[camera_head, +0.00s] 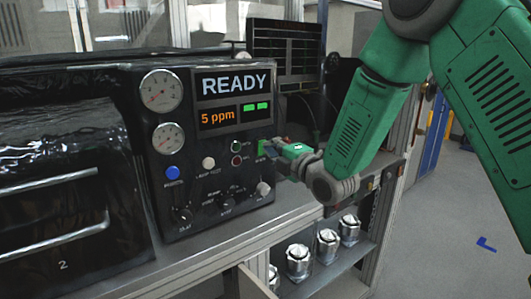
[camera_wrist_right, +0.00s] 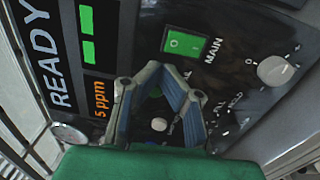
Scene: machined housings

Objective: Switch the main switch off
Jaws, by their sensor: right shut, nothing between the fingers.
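The main switch (camera_wrist_right: 184,43) is a green rocker beside the label MAIN on the black control panel. It also shows in the head view (camera_head: 262,146) at the panel's right side, partly beside my gripper. Its face is lit green; I cannot tell clearly which side is pressed. My right gripper (camera_head: 275,146) reaches in from the right, close in front of the switch. In the wrist view my right gripper (camera_wrist_right: 158,68) has its fingertips together, with nothing between them, just below the switch in the picture. Contact with the switch does not show. My left gripper is out of view.
The display (camera_head: 234,97) reads READY and 5 ppm, with green bars. Two gauges (camera_head: 162,91), a blue button (camera_head: 172,173) and several knobs (camera_wrist_right: 275,70) share the panel. Metal housings (camera_head: 298,262) stand on the shelf below. Floor at the right is mostly clear.

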